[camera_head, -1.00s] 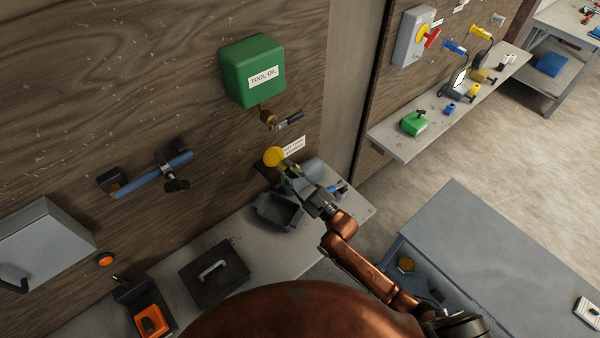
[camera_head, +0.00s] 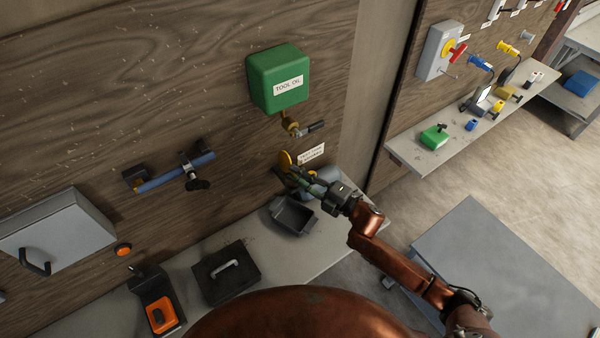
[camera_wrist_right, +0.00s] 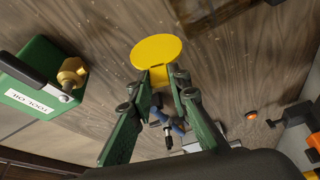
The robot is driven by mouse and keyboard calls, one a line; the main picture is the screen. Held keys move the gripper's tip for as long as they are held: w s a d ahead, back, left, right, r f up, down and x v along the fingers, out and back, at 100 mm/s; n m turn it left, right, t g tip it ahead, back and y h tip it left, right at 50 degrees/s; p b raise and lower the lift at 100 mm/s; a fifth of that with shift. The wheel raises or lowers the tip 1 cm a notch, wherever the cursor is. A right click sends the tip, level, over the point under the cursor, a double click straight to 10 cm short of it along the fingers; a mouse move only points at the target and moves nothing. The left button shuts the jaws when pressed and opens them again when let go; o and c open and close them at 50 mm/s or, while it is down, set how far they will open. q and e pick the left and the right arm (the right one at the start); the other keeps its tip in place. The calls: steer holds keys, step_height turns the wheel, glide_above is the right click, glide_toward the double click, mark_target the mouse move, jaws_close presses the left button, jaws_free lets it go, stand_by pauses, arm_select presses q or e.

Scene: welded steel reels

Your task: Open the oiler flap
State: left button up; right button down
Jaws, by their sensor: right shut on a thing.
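The oiler flap is a round yellow disc (camera_head: 285,159) at the wall, just left of a white label (camera_head: 311,154). In the head view it shows as a narrow oval, turned partly edge-on. In the right wrist view the disc (camera_wrist_right: 157,52) shows nearly round, with a small yellow tab at its lower edge. My right gripper (camera_head: 291,170) is shut on the flap, its green fingers (camera_wrist_right: 160,76) on either side of that tab. The flap's mount is hidden behind the gripper in the head view. My left gripper is not in view.
A green TOOL OIL box (camera_head: 278,80) with a brass valve and dark lever (camera_head: 310,128) is above the flap. A dark open tray (camera_head: 292,217) and a black case (camera_head: 226,273) stand on the shelf below. A grey bench (camera_head: 500,270) is at the right.

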steer(key=shift+s+a+n+g+h+p, duration=0.15)
steer(key=shift+a+n+g+p, duration=0.1)
steer(key=shift+n, duration=0.3)
steer(key=shift+s+a+n+g+h+p, duration=0.1)
steer(key=shift+n+g+h+p, duration=0.1)
steer(key=shift+n, duration=0.35)
steer(key=c, duration=1.8)
jaws_free()
steer(key=v, duration=1.2)
